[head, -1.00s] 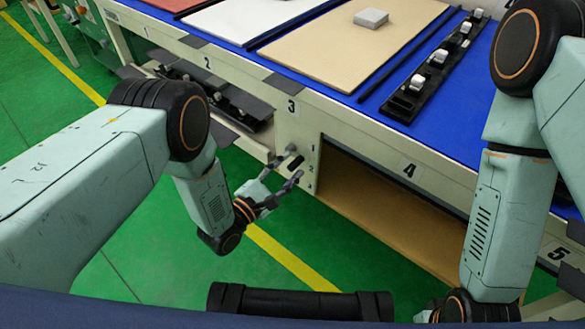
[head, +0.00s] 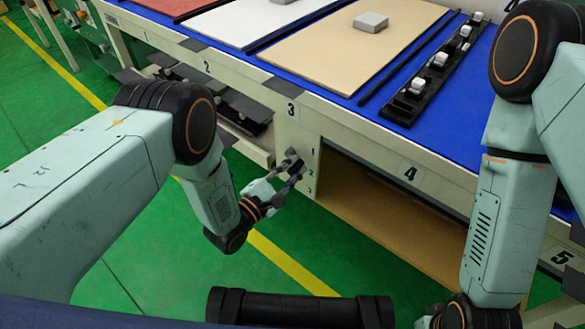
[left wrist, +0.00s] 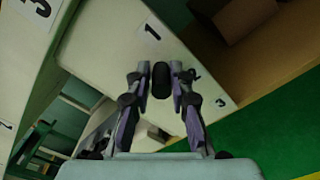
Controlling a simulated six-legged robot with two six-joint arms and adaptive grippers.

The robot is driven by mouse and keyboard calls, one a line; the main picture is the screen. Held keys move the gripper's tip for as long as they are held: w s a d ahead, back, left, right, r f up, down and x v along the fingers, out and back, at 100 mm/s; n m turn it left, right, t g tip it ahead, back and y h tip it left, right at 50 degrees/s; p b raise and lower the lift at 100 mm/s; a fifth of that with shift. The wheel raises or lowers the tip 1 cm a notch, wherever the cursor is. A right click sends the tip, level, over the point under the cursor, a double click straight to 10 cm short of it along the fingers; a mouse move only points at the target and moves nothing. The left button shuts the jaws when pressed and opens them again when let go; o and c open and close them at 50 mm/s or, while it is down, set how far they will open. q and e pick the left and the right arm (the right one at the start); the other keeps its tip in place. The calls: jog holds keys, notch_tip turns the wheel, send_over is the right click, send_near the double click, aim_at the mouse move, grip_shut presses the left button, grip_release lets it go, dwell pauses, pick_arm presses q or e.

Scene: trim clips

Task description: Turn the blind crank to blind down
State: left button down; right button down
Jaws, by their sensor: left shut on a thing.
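The blind crank sits on the cream end panel of the bench beside the small position labels. Its dark grip (left wrist: 161,78) shows between the two fingers in the left wrist view, near the label 1. My left gripper (head: 292,168) is at the crank in the head view, shut on that grip. Its fingers (left wrist: 161,88) stand on either side of the grip in the left wrist view. The rest of the crank is mostly hidden by the fingers. My right arm comes down at the right; its gripper (head: 428,319) is cut off at the lower edge, and its jaws cannot be made out.
An open bay (head: 390,215) lies right of the crank under the bench edge. Left of it, a shelf (head: 245,112) holds dark parts. The blue bench top (head: 455,135) carries panels, a grey block (head: 370,22) and a black clip rail (head: 435,75). The green floor (head: 170,260) is clear.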

pick_arm(q)
jog(key=shift+f, duration=0.1)
dwell(0.3)
jog(key=m, duration=0.2)
jog(key=f+m, duration=0.1)
jog(key=shift+a+f+m+b, duration=0.1)
jog(key=shift+f+m+b, duration=0.1)
jog(key=shift+m+b, duration=0.15)
jog(key=shift+w+a+f+m, duration=0.15)
jog(key=shift+f+m, duration=0.1)
jog(key=shift+m, duration=0.55)
jog(key=shift+w+a+f+m, duration=0.1)
jog(key=shift+f+m, duration=0.1)
jog(key=shift+m, duration=0.55)
jog(key=c, duration=1.3)
grip_release()
jog(key=shift+d+f, duration=0.1)
jog(key=shift+o, duration=0.2)
jog(key=shift+s+d, duration=0.1)
jog(key=v, duration=1.2)
